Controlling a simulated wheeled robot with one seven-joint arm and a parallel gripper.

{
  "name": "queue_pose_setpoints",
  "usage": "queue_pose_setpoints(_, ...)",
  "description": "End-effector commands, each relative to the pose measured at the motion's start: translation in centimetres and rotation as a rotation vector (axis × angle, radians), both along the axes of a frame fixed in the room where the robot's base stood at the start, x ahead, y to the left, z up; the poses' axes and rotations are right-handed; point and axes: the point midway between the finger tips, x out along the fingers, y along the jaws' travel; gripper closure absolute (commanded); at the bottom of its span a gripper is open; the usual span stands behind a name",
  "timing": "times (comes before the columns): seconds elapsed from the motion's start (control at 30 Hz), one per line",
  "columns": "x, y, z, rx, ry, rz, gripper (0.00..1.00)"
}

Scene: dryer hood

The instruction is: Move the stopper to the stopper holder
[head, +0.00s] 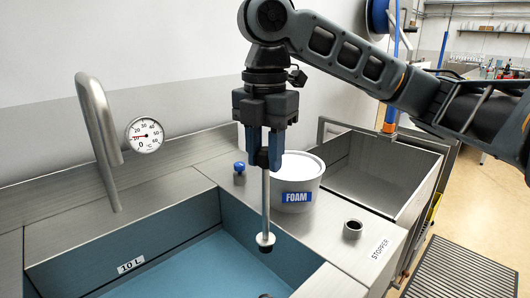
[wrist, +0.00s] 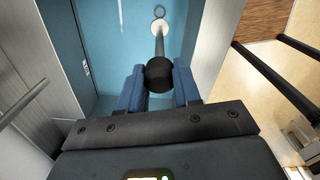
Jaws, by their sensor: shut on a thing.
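The stopper (head: 265,205) is a long metal rod with a dark knob on top and a pale disc with a dark underside at its lower end. My gripper (head: 264,160) is shut on its top and holds it upright, with the lower end over the right part of the blue basin. In the wrist view the stopper's dark knob (wrist: 160,74) sits between the blue fingers, with the rod and pale disc beyond it. The stopper holder (head: 352,229) is a short dark-rimmed cup on the metal ledge, beside the STOPPER label, to the right of the held stopper.
The blue basin (head: 190,268) has metal rims and a 10 L label. A white FOAM tub (head: 303,178) and a small blue knob (head: 239,167) stand on the ledge behind. A metal spout (head: 98,135) is at left, and an open metal bin (head: 375,185) is at right.

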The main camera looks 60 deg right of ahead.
Motion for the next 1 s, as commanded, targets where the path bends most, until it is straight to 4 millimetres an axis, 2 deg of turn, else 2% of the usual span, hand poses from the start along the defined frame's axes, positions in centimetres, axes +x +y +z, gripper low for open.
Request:
queue_pose_setpoints(0.6, 0.0, 0.0, 3.0, 0.0, 0.0, 0.0, 0.98)
queue_pose_setpoints(1.0, 0.0, 0.0, 3.2, 0.0, 0.0, 0.0, 0.98)
